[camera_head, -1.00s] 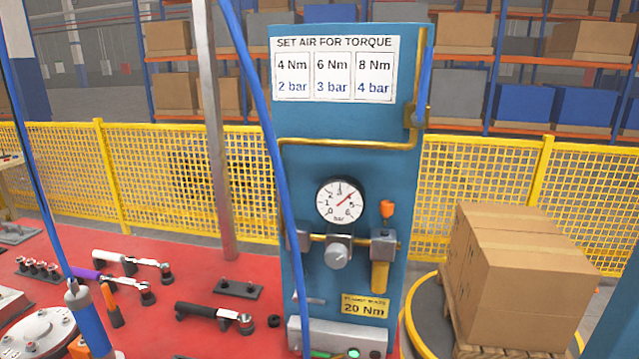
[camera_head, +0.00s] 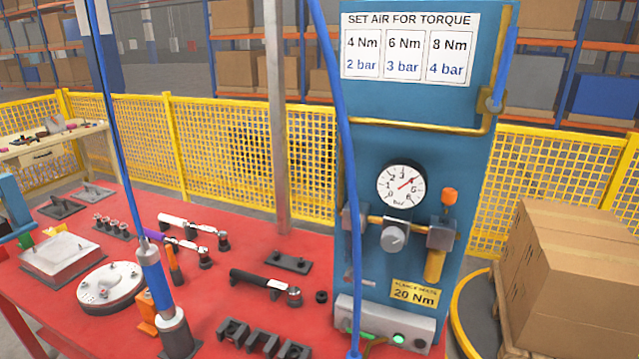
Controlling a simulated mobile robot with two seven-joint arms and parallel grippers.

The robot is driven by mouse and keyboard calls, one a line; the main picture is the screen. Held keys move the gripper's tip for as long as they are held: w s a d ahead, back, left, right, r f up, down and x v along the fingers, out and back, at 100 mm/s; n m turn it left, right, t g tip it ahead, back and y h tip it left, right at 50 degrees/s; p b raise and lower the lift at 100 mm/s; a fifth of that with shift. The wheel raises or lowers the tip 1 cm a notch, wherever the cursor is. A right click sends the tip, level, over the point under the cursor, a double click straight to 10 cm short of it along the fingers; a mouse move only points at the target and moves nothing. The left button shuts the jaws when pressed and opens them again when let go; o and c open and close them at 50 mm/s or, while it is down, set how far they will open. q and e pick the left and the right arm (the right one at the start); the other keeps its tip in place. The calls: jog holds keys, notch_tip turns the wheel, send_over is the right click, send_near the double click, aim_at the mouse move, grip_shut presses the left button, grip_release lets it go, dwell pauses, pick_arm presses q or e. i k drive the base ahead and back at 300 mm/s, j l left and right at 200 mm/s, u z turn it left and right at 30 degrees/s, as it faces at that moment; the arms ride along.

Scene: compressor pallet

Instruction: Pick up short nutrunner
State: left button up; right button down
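Several hand tools lie on the red table (camera_head: 240,240). A blue and grey cylindrical tool (camera_head: 156,278) hangs upright on a blue line at the front, above or against a grey cylindrical piece. Three angle-headed tools lie behind it: one with a white handle (camera_head: 176,221), one with a purple handle (camera_head: 155,238), and one with a black handle (camera_head: 256,281). I cannot tell for sure which is the short nutrunner. Neither of my grippers shows in the head view.
A blue panel (camera_head: 420,150) with a pressure gauge (camera_head: 401,185) stands at the right, a blue hose before it. Grey holders (camera_head: 262,338), a round flange (camera_head: 110,285) and an orange piece (camera_head: 147,312) occupy the front. A yellow fence (camera_head: 230,150) runs behind; cartons (camera_head: 575,280) stand right.

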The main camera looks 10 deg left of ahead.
aim_at(170, 318)
jog(key=k, duration=0.45)
jog(key=k+u, duration=0.2)
jog(key=u, duration=1.35)
jog(key=k+l, duration=0.1)
jog(key=l, duration=0.3)
jog(key=i+l, duration=0.15)
jog(key=i, duration=0.3)
jog(key=u, duration=0.05)
